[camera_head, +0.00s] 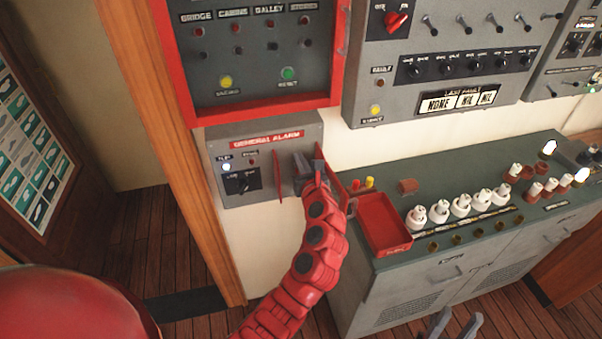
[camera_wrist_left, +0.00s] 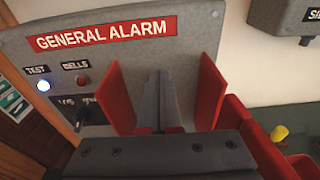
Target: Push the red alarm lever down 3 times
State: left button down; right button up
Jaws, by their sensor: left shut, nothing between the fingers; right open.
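The GENERAL ALARM panel (camera_head: 265,133) is on the wall below the red-framed board; it also shows in the left wrist view (camera_wrist_left: 190,40). Two upright red plates stand out from it, a left plate (camera_wrist_left: 122,95) and a right plate (camera_wrist_left: 210,92). My left gripper (camera_head: 304,178) is shut and empty, its grey fingers (camera_wrist_left: 163,100) between these plates, close to the panel. I cannot make out the red alarm lever itself; the gripper covers much of the space between the plates. My right gripper (camera_head: 455,325) is open at the bottom edge, apart from the panel.
A red tray (camera_head: 384,222) sits at the near left corner of the green-topped cabinet (camera_head: 470,180), right of my left arm. A grey switch panel (camera_head: 450,60) hangs above. A lit lamp (camera_wrist_left: 43,86) shows under TEST.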

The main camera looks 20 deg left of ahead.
pick_arm(q)
jog(key=shift+f, duration=0.1)
jog(key=shift+f+b, duration=1.05)
jog(key=shift+f, duration=1.4)
jog(key=shift+r+p, duration=2.55)
jog(key=shift+p, duration=0.4)
jog(key=shift+s+d, duration=0.1)
